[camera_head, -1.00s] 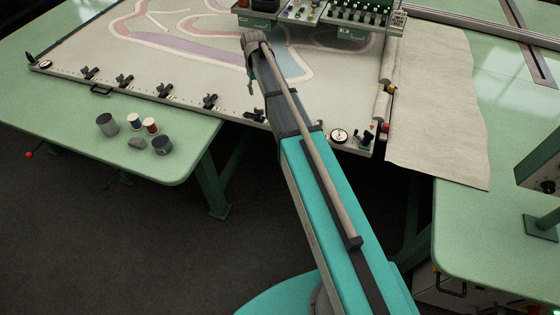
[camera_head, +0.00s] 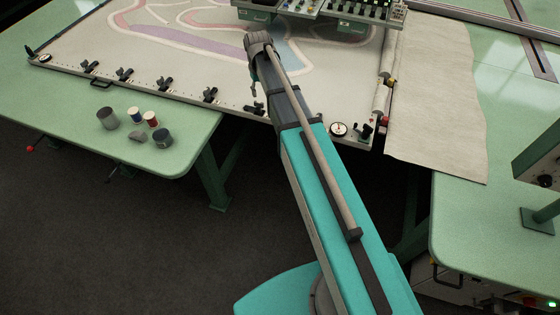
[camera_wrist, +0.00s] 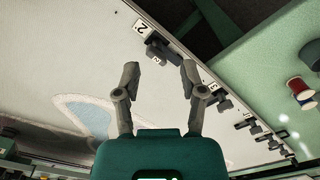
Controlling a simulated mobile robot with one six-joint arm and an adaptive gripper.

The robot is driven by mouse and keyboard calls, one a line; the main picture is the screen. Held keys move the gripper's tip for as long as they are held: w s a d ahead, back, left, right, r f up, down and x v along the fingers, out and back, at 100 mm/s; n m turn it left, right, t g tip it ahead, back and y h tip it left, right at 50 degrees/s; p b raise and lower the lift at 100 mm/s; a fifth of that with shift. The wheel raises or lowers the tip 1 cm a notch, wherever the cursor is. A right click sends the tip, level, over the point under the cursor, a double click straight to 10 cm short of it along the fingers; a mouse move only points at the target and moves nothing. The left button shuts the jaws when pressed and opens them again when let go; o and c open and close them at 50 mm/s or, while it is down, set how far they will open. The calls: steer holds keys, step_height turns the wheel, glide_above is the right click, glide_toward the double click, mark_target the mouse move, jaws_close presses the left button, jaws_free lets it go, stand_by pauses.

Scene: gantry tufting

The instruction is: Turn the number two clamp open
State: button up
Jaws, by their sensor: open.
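The number two clamp (camera_wrist: 158,47) is a small black clamp on the edge of the pale cloth frame (camera_wrist: 105,45). A white label with a 2 (camera_wrist: 141,27) sits beside it in the wrist view. My gripper (camera_wrist: 160,72) is open and empty, its two grey fingers spread apart. In the picture the clamp lies just beyond and between the fingertips; the gap in depth is hard to judge. In the head view a black clamp (camera_head: 256,108) on the frame's front edge, beside my arm, appears to be this one. I cannot tell how its lever is set.
More black clamps (camera_head: 210,95) line the same edge, with the number three clamp (camera_wrist: 223,101) close to my right finger.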

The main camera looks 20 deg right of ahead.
steer(key=s+f+b, duration=0.4)
steer(key=s, duration=0.8)
steer(key=s+f+m+b, duration=0.1)
steer(key=s+f+b, duration=0.4)
steer(key=s, duration=0.7)
steer(key=shift+f+m, duration=0.25)
steer(key=shift+m, duration=0.05)
steer(key=shift+s, duration=0.2)
